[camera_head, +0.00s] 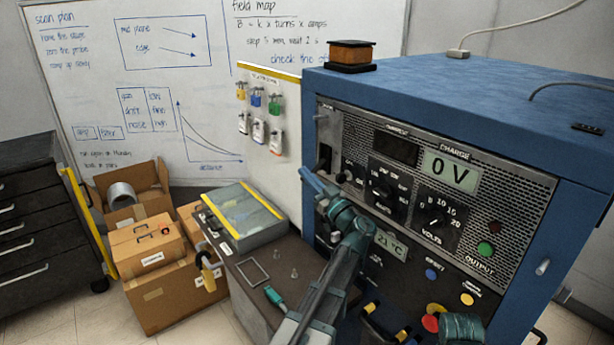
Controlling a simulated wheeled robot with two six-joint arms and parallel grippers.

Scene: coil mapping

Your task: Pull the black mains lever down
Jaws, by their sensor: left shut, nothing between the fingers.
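The black mains lever (323,160) is on the left edge of the front panel of the blue power cabinet (450,85), low on a pale upright plate (327,130). My left gripper (308,180) is shut and empty, with its blue-grey fingertips just below the lever. I cannot tell whether the fingertips touch the lever.
Black dials (388,190) and a green lamp (485,248) are right of my arm. A dark bench (262,318) with a clear-lidded case (243,216) stands left of the cabinet. Cardboard boxes (160,300) and a drawer unit (40,230) are further left.

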